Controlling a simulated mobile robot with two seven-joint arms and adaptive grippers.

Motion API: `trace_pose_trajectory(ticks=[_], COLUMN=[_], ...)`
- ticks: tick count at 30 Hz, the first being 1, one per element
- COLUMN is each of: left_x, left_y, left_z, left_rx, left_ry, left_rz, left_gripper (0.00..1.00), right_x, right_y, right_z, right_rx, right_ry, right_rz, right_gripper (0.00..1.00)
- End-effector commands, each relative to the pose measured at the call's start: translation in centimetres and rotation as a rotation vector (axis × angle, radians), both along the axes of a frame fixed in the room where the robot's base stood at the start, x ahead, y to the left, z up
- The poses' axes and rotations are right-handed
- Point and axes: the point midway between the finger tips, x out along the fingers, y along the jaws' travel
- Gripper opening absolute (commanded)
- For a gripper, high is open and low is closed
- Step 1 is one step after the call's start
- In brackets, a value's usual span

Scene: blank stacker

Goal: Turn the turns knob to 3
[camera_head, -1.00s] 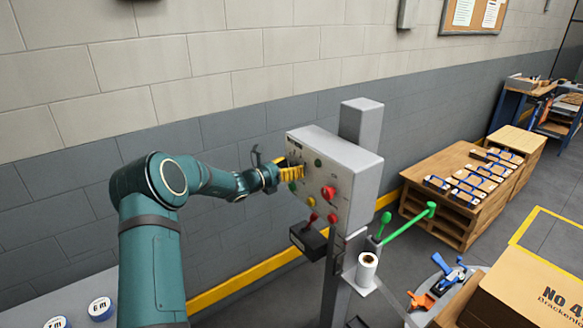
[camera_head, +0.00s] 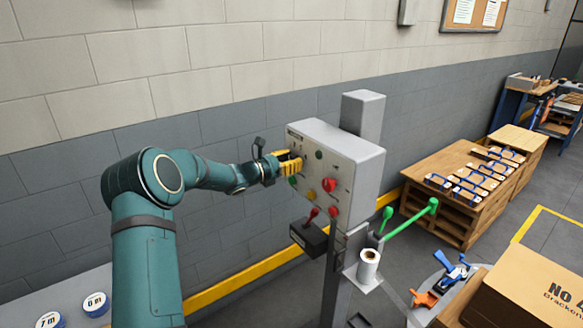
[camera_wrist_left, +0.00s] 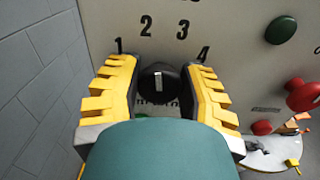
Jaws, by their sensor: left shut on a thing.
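The turns knob (camera_wrist_left: 160,84) is a black dial on the grey control panel (camera_head: 345,165), with numbers 1 to 4 printed in an arc above it in the left wrist view. It has a pale mark on its face, but I cannot tell for sure which number the mark points to. My left gripper (camera_head: 289,163) has yellow ribbed fingers, which also show in the left wrist view (camera_wrist_left: 163,90). They are shut on the knob, one finger on each side. The fingers hide most of the knob in the head view. My right gripper is out of view.
The panel also carries a green button (camera_wrist_left: 281,30) and a red mushroom button (camera_wrist_left: 302,96). A red-handled lever box (camera_head: 309,237) hangs below the panel. A block wall (camera_head: 240,120) stands close behind. Green handles (camera_head: 410,220) stick out at the right.

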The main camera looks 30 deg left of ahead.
Motion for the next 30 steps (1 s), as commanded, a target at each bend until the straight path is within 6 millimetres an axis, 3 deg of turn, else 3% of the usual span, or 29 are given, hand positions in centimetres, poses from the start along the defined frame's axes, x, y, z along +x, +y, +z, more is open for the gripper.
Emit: trace_pose_trajectory(ticks=[3,10,15,30], left_x=[0.0,0.0,0.0,0.0], left_y=[-0.1,-0.2,-0.2,-0.2], left_z=[-0.4,-0.3,-0.2,0.2], left_rx=[0.089,0.254,0.349,0.457], left_ry=[-0.042,-0.111,-0.150,-0.193], left_rz=[0.000,-0.001,-0.001,-0.001], left_gripper=[0.04,0.04,0.04,0.04], right_x=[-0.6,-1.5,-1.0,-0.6], right_y=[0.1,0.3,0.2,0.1], right_z=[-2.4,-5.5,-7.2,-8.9], right_rx=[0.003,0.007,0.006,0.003], right_ry=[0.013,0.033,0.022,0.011], right_rz=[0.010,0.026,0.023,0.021], right_gripper=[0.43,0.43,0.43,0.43])
